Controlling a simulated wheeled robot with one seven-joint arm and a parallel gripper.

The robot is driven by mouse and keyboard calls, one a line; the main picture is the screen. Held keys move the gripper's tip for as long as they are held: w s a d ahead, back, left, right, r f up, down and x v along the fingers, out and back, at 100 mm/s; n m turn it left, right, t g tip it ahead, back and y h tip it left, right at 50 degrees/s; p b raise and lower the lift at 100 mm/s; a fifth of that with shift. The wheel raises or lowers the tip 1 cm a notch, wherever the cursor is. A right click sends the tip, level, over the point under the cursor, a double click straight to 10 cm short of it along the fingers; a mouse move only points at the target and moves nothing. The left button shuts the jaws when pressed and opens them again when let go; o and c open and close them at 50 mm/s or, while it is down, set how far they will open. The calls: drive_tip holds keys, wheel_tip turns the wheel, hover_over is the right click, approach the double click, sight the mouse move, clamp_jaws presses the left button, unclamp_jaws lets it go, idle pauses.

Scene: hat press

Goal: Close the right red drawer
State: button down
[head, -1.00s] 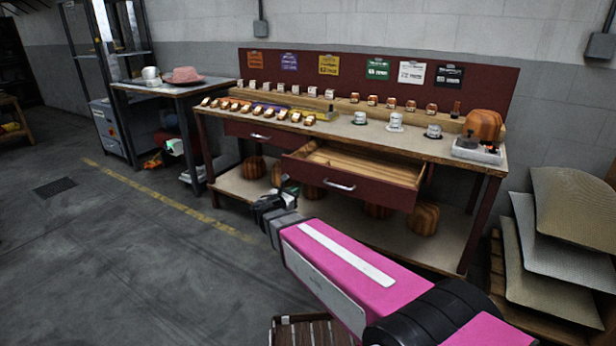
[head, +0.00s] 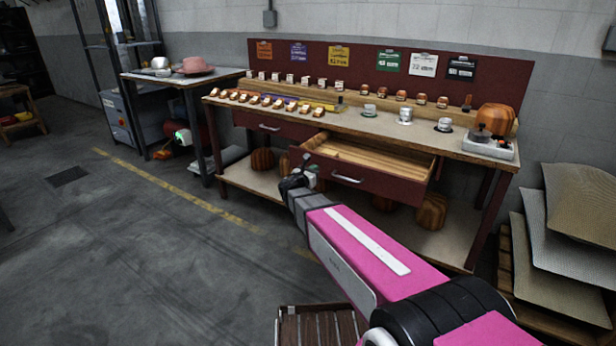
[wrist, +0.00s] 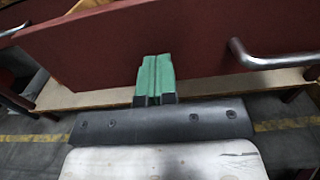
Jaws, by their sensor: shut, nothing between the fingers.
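The right red drawer (head: 384,183) is pulled out of the workbench in the head view, with its bare wooden inside showing. Its front panel (wrist: 190,45) fills the upper part of the wrist view, with the metal handle (wrist: 275,58) at the right. My gripper (head: 308,160) is at the left end of the drawer front. In the wrist view its green fingers (wrist: 156,78) are together, empty and pointing at the panel left of the handle. I cannot tell whether they touch it.
The left red drawer (head: 270,127) is flush in the workbench. Small blocks and pots stand on the bench top (head: 340,118). Wooden hat forms (head: 432,212) sit on the lower shelf. A pallet with stacked sheets (head: 550,265) is at the right.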

sight(344, 151)
drive_tip(key=shift+x, duration=0.8)
drive_tip(key=shift+w+d, duration=0.1)
drive_tip(key=x, duration=2.6)
drive_tip(key=shift+w+d, duration=0.15)
drive_tip(key=shift+w, duration=0.15)
drive_tip(key=shift+w+d, duration=0.1)
drive_tip(key=shift+w, duration=0.05)
